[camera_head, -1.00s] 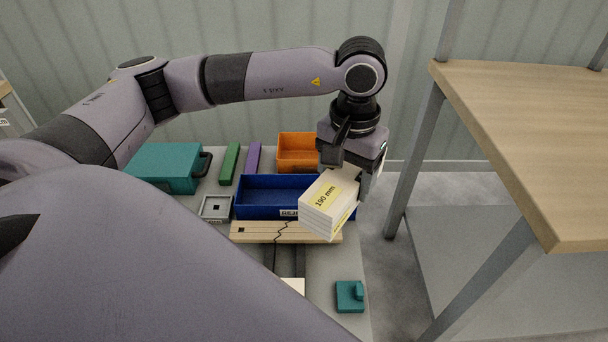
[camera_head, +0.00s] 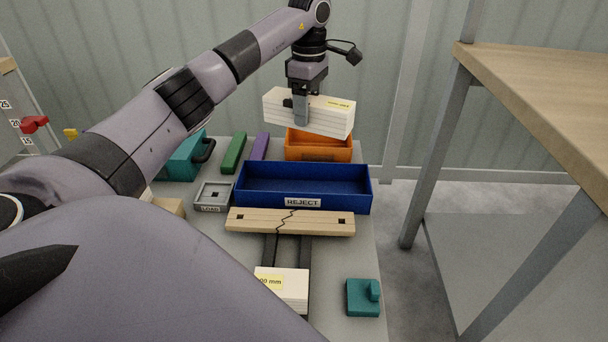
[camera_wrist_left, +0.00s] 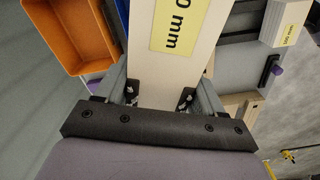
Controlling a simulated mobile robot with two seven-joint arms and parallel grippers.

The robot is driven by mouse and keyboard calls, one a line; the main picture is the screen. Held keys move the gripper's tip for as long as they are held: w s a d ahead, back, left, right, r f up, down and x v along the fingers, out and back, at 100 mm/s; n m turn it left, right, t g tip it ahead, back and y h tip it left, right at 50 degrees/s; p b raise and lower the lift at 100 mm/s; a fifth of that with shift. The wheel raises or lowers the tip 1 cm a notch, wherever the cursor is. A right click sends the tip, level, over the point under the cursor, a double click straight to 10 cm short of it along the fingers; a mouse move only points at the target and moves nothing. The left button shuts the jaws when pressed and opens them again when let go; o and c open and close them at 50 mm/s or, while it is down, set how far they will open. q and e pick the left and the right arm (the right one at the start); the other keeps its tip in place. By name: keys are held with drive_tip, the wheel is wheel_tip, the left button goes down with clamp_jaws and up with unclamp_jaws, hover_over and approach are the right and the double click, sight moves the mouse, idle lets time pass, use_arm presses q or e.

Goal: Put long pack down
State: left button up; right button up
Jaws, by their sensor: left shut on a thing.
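The long pack (camera_head: 325,115) is a white layered block with a yellow label. Another white pack (camera_head: 285,289) with a yellow label lies on the table near the front, partly hidden by my arm. My right gripper does not show.
The blue REJECT bin (camera_head: 303,203) is empty. The orange bin (camera_head: 318,154) stands behind it. A wooden shelf (camera_head: 540,80) stands at right.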

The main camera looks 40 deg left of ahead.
sight(291, 115)
use_arm(q)
drive_tip(key=a+f+n+b, duration=0.1)
drive_tip(key=a+n, duration=0.1)
drive_tip(key=a+f+n, duration=0.1)
drive_tip(key=a+f, duration=0.1)
drive_tip(key=shift+s+n+b, duration=0.35)
drive_tip(key=shift+s+n, duration=0.05)
drive_tip(key=shift+a+f, duration=0.15)
drive_tip(key=shift+f, duration=0.1)
wheel_tip(291, 115, down, 15)
drive_tip(key=b, duration=0.5)
drive_tip(key=shift+s+r, duration=0.1)
drive_tip(key=shift+r, duration=0.1)
drive_tip(key=shift+f+b, duration=0.35)
drive_tip(key=shift+f, duration=0.1)
wheel_tip(291, 115, down, 4)
drive_tip(key=shift+f+b, duration=0.1)
drive_tip(key=shift+b, duration=0.7)
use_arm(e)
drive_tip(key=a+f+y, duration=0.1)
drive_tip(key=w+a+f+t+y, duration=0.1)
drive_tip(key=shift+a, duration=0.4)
use_arm(q)
drive_tip(key=o, duration=1.2)
drive_tip(key=shift+f, duration=0.2)
drive_tip(key=shift+o, duration=0.5)
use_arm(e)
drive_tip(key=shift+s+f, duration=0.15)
